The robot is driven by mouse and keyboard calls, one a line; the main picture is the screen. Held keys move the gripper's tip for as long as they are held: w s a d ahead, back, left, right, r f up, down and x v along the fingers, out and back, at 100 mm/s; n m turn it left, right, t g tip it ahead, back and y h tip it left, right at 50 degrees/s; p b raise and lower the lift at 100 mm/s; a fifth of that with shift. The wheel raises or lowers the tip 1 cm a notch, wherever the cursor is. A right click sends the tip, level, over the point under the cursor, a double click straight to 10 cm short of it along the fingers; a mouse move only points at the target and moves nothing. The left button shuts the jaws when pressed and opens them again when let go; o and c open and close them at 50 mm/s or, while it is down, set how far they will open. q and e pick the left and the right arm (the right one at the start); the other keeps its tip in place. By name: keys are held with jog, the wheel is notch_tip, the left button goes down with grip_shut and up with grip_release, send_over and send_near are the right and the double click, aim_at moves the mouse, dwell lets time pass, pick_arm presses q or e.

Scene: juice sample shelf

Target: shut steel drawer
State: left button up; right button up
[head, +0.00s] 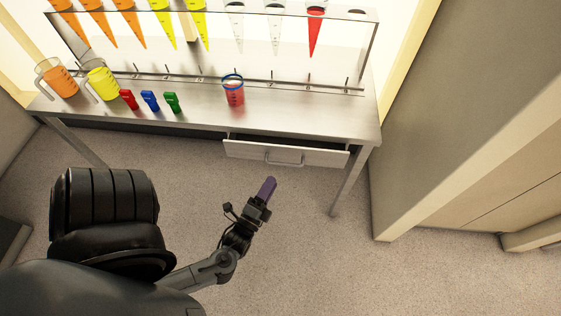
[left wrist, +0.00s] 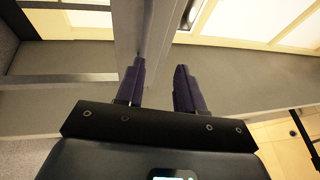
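The steel drawer (head: 285,152) hangs under the right half of the steel table. Its front stands a little out from the table, with a dark gap along its top. A bar handle (head: 285,162) is on the front. My left gripper (head: 267,188) is in front of and below the drawer, and looks apart from it in the head view. Its purple fingers (left wrist: 160,85) are spread with a gap between them in the left wrist view, and hold nothing I can see. A grey upright surface lies beyond them; I cannot tell which part it is. My right gripper is not in view.
The steel table (head: 200,121) bears an orange jug (head: 57,79), a yellow jug (head: 102,83), a red cup (head: 234,93) and small red, blue and green items. Coloured cones hang in the rack above. A table leg (head: 349,190) stands right of the drawer. The floor in front is clear.

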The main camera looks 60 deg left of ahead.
aim_at(274, 150)
pick_arm(q)
notch_tip(274, 150, down, 3)
jog(key=s+d, duration=0.2)
jog(key=s, duration=0.1)
jog(key=b+x, duration=0.4)
jog(key=x, duration=0.8)
jog(key=shift+a, duration=0.2)
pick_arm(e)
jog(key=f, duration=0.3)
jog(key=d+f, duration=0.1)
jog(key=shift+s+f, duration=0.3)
pick_arm(q)
jog(key=shift+s+f, duration=0.15)
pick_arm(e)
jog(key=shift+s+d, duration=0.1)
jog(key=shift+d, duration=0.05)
pick_arm(q)
grip_shut()
